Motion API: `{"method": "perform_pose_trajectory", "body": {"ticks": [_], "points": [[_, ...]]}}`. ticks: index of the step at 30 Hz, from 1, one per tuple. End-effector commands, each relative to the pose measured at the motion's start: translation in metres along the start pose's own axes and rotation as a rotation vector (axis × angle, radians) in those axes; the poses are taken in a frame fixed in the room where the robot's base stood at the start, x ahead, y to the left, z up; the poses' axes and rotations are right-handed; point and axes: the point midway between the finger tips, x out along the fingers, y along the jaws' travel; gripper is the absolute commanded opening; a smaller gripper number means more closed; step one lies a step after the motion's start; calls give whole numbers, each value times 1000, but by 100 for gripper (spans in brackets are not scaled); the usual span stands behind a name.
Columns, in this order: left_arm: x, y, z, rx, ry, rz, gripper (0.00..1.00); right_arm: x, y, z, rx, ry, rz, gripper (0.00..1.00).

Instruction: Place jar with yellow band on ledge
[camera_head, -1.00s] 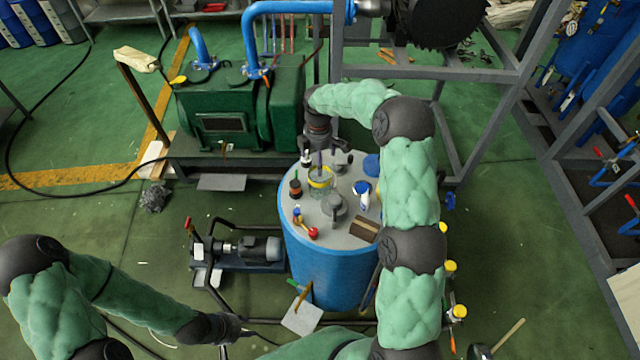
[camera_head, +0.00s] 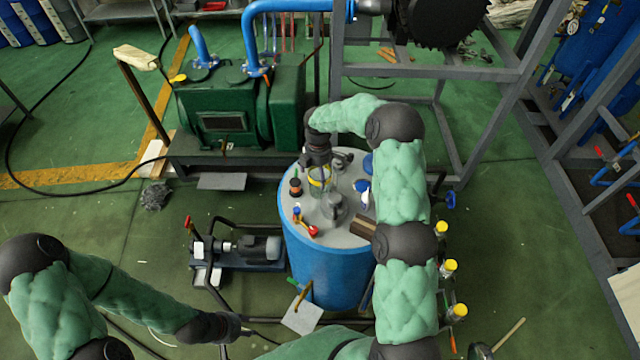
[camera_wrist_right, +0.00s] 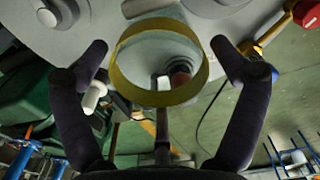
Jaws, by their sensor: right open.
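The glass jar with the yellow band (camera_head: 320,182) stands on the grey top of the blue tank (camera_head: 325,270). My right gripper (camera_head: 318,168) is directly over the jar and partly hides it. In the right wrist view the yellow band (camera_wrist_right: 122,82) shows as a ring between the two spread fingers of my right gripper (camera_wrist_right: 160,48), with a gap on both sides. My left gripper (camera_head: 240,332) is low at the left of the tank, far from the jar; its fingers are too small to read. I cannot tell which surface is the ledge.
Around the jar on the tank top are a dark red-capped bottle (camera_head: 295,187), a red-ended valve (camera_head: 312,230), a grey fitting (camera_head: 333,206), a white-and-blue bottle (camera_head: 362,190) and a brown block (camera_head: 366,228). A green machine (camera_head: 225,115) stands behind, left.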

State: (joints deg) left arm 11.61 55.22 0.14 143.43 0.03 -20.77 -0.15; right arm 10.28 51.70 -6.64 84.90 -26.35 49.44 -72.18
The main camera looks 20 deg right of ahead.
Motion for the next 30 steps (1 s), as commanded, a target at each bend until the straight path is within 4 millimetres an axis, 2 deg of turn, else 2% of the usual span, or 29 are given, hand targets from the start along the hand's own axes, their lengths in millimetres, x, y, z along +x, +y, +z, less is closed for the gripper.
{"method": "perform_pose_trajectory", "body": {"ticks": [1,6,14,15,21,22,25,26,30], "points": [[2,-1,0,0,0,0,40,10,-2,-1,-1,-1,-5,95],[4,-2,0,0,0,0,40,33,-3,-2,0,0,-4,95],[4,-2,0,0,0,0,40,38,-3,-2,-1,1,-1,95],[4,-2,0,0,0,0,40,38,-3,-2,-1,1,-1,92],[4,-2,0,0,0,0,40,38,-3,-3,-1,1,-2,36],[4,-2,0,0,0,0,40,38,-3,-3,-1,1,-2,29],[4,-2,0,0,0,0,40,38,-3,-3,-1,1,-2,29],[4,-2,0,0,0,0,40,38,-3,-3,-1,1,-3,23],[4,-2,0,0,0,0,40,39,-4,-3,-1,1,-4,23]]}}
